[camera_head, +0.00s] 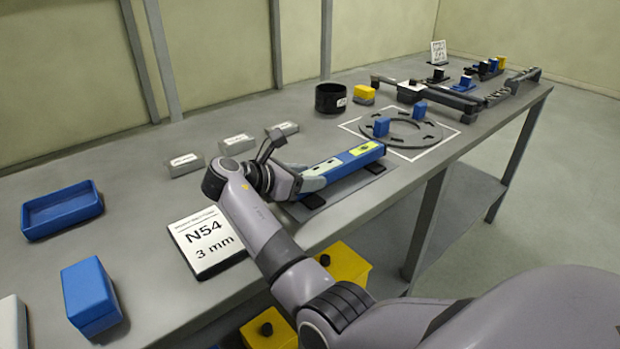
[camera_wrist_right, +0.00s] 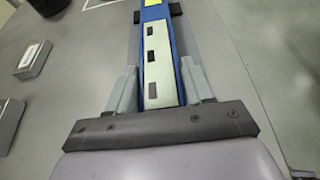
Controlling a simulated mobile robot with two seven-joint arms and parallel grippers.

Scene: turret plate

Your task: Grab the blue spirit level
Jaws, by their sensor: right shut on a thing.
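The blue spirit level (camera_head: 352,160) has a pale top face and yellow-green patches. It lies along the right part of the bench on dark supports. My right gripper (camera_head: 309,180) is at its near left end, with a finger against its side. In the right wrist view the level (camera_wrist_right: 158,62) runs away from me between the two fingers of my right gripper (camera_wrist_right: 156,88), which are shut on it. Its near end is hidden by the gripper body. My left gripper is not in view.
A sign reading N54 3 mm (camera_head: 207,241) lies left of my right arm. A blue tray (camera_head: 61,212) and blue box (camera_head: 90,293) are at left. A grey ring plate (camera_head: 425,131) with blue blocks and a black cup (camera_head: 330,98) are beyond the level. Small labelled grey blocks (camera_head: 184,163) stand behind.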

